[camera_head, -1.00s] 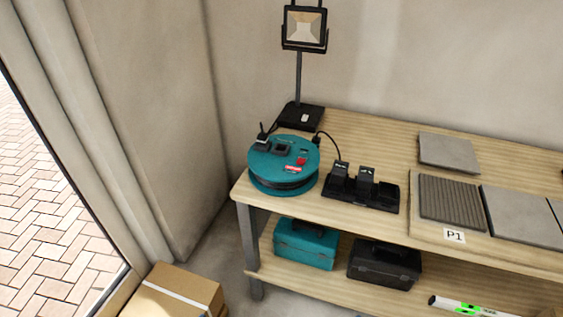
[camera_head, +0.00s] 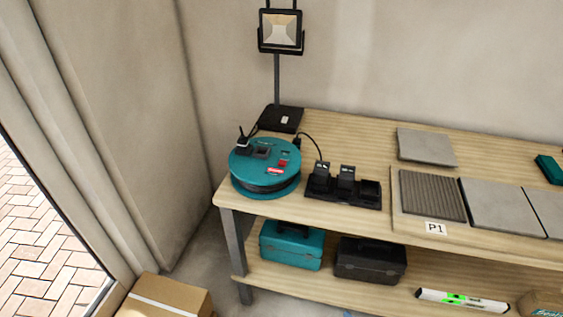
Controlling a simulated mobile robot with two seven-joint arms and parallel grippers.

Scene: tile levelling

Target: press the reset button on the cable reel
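A teal cable reel (camera_head: 264,186) with black cable wound around it stands on the left end of the wooden workbench. Its top carries black sockets, one with a plug in it, and a small red button-like part (camera_head: 283,163) near the right side. A red label with white marks (camera_head: 275,171) lies just in front of that part. The lettering is too small to read. Neither of my grippers shows in the head view.
A black charger with batteries (camera_head: 343,187) stands right of the reel. A work lamp (camera_head: 282,118) stands behind it. Grey tiles (camera_head: 502,207) lie on the workbench (camera_head: 310,212). Toolboxes (camera_head: 291,245) sit on the lower shelf. A cardboard box (camera_head: 172,295) stands on the floor at left.

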